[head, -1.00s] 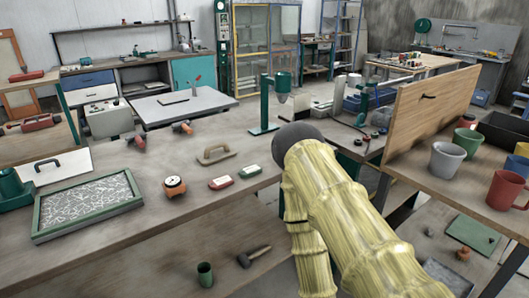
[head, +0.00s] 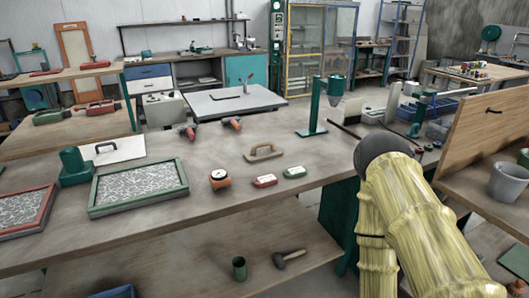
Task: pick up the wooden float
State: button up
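The wooden float (head: 264,152) lies on the workbench (head: 236,190), a flat tan board with an arched handle on top. It sits behind the red and green small boxes and left of the green stand. My arm, in a yellowish sleeve with a dark round joint, rises at the right of the head view, well to the right of the float. My gripper is not visible in this view.
A green-framed tray (head: 138,186) and a white board with handle (head: 112,150) are left.

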aim_at(256, 154)
jog(key=z, duration=0.05)
jog(key=k, duration=0.5)
jog(key=u, duration=0.7)
jog(key=i, duration=1.1)
jog(key=z, duration=0.45)
